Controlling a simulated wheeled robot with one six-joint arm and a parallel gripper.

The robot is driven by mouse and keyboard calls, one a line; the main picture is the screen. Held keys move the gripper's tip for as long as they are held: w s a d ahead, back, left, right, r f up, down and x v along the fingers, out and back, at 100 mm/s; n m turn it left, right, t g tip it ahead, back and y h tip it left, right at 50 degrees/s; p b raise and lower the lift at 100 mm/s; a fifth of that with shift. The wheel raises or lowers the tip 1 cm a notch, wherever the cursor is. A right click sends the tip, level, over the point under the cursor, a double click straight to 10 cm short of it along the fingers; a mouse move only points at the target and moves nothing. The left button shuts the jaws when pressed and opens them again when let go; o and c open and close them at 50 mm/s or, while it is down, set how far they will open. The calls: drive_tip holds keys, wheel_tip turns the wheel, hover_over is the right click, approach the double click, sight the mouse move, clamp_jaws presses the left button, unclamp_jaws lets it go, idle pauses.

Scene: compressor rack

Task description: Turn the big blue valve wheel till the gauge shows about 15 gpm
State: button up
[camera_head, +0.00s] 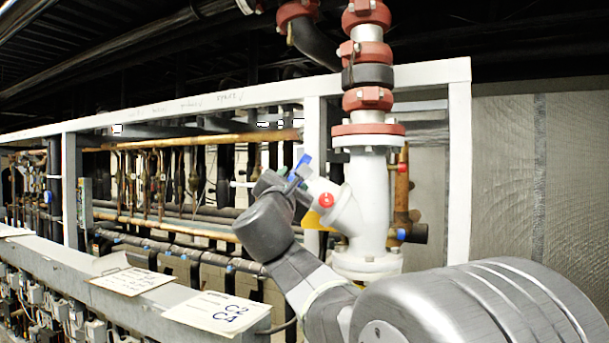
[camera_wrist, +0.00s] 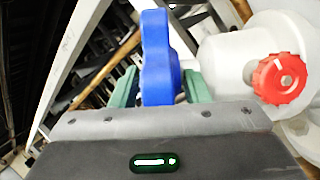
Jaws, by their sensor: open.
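The blue valve wheel (camera_head: 301,167) sits on the angled neck of the white valve body (camera_head: 366,205) in the head view. It is seen nearly edge-on in the wrist view (camera_wrist: 159,60). My gripper (camera_wrist: 161,80) is open, with one green finger on each side of the wheel's rim. I cannot tell whether the fingers touch it. No gauge with a readable dial shows in either view.
A small red knob (camera_head: 326,200) sits on the valve body, close to the right of my gripper; it also shows in the wrist view (camera_wrist: 279,78). A white frame post (camera_head: 459,170) stands at right. Paper signs (camera_head: 217,312) lie on the ledge at lower left.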

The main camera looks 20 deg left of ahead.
drive_tip(key=shift+w, duration=0.15)
drive_tip(key=shift+c, duration=0.2)
clamp_jaws()
drive_tip(key=shift+r+n+g+y, duration=0.15)
drive_tip(key=shift+n+g+y, duration=0.55)
drive_tip(key=shift+g, duration=0.3)
drive_tip(key=shift+r+n+g+y, duration=0.1)
drive_tip(key=shift+n+g+y, duration=0.55)
drive_tip(key=shift+g, duration=0.35)
drive_tip(key=shift+d+r+n+g+y, duration=0.15)
drive_tip(key=shift+n+g+y, duration=0.25)
drive_tip(key=shift+g, duration=0.65)
drive_tip(key=shift+d+r+n+g+y, duration=0.2)
drive_tip(key=shift+n+g, duration=0.25)
drive_tip(key=shift+g, duration=0.6)
drive_tip(key=shift+g, duration=0.4)
drive_tip(key=g, duration=0.1)
drive_tip(key=n+g, duration=0.1)
drive_tip(key=g, duration=0.2)
drive_tip(key=shift+w+r+n+y, duration=0.15)
drive_tip(key=shift+w+n+y, duration=0.1)
drive_tip(key=shift+n, duration=0.15)
drive_tip(key=shift+w+r+n+g, duration=0.1)
drive_tip(key=shift+n+g, duration=0.4)
drive_tip(key=shift+g, duration=1.1)
drive_tip(key=shift+g, duration=0.5)
